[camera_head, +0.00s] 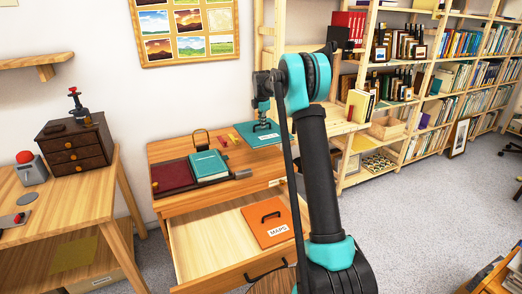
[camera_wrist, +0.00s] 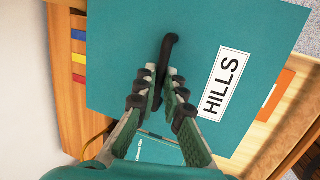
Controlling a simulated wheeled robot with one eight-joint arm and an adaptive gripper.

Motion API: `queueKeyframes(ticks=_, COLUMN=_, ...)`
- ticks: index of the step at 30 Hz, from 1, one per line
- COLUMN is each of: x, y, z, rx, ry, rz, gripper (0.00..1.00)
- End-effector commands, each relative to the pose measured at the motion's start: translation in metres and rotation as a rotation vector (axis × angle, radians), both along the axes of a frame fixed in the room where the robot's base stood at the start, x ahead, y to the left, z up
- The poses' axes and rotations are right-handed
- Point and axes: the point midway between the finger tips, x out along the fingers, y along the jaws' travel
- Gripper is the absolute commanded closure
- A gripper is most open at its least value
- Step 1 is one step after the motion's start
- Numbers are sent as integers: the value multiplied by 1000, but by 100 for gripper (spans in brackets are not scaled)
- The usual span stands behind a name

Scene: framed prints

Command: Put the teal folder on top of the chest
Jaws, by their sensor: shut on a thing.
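The teal folder (camera_head: 270,139) is labelled HILLS in the wrist view (camera_wrist: 130,45) and has a dark handle (camera_wrist: 168,48). My gripper (camera_head: 264,124) is shut on that handle, and its fingers show from behind in the wrist view (camera_wrist: 164,82). The folder is at the back right of the light wooden chest (camera_head: 228,192), over its top. I cannot tell whether it touches the top. My arm hides the area to its right.
The chest's drawer (camera_head: 195,243) is open, with an orange MAPS folder (camera_head: 268,222) inside. A teal book (camera_head: 208,165) and a maroon one (camera_head: 171,177) lie on the chest top. A small dark drawer box (camera_head: 75,150) stands on the left table. Shelves (camera_head: 425,95) stand at the right.

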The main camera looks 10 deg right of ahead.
Motion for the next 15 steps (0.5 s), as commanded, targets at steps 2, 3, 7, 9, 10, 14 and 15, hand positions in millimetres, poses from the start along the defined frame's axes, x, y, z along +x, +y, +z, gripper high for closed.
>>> queueKeyframes(ticks=2, x=0, y=0, z=-20, rx=0, ry=0, rz=0, gripper=100)
queueKeyframes(ticks=3, x=0, y=0, z=-30, rx=0, ry=0, rz=0, gripper=100)
queueKeyframes(ticks=7, x=0, y=0, z=-60, rx=0, ry=0, rz=0, gripper=100)
queueKeyframes(ticks=9, x=0, y=0, z=-74, rx=0, ry=0, rz=0, gripper=100)
queueKeyframes(ticks=10, x=0, y=0, z=-80, rx=0, ry=0, rz=0, gripper=100)
queueKeyframes(ticks=14, x=0, y=0, z=-95, rx=0, ry=0, rz=0, gripper=100)
queueKeyframes(ticks=15, x=0, y=0, z=-97, rx=0, ry=0, rz=0, gripper=100)
